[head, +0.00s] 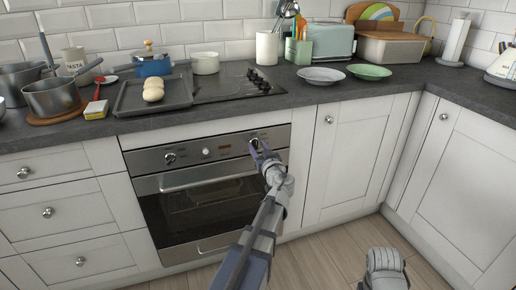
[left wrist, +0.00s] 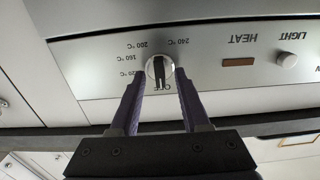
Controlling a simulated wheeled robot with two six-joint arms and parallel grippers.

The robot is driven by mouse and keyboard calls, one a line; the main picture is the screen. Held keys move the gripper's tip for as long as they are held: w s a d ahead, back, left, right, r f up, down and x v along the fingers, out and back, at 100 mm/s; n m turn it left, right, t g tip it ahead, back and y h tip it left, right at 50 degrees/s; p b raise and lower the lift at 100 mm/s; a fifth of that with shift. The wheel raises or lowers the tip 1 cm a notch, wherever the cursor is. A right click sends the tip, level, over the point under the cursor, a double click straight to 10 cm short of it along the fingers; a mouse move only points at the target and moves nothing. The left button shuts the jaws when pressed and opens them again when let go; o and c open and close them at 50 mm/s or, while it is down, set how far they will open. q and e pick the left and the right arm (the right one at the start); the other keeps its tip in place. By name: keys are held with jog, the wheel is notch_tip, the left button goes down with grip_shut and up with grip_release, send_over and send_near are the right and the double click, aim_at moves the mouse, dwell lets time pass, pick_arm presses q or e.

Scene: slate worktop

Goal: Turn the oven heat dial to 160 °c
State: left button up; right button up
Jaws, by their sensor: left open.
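The oven (head: 205,190) is built into the white cabinets, with a steel control panel. The heat dial (left wrist: 160,71) is a round silver knob with a dark grip bar, nearly upright in the left wrist view. Upside-down temperature marks ring it; the 160 °C mark (left wrist: 138,58) lies to its left. I cannot tell which mark the bar points to. My left gripper (head: 258,151) is at the panel's right knob. In the left wrist view its open fingers (left wrist: 160,77) stand on either side of the dial; contact is unclear. My right gripper's jaws do not show.
The HEAT display (left wrist: 239,62) and the light knob (left wrist: 287,60) sit beside the dial. The oven door handle (head: 205,181) runs just below the panel. A tray with buns (head: 130,100) lies on the worktop above. The floor in front is clear.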

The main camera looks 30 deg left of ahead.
pick_arm(q)
grip_shut()
dwell(0.3)
dwell(0.3)
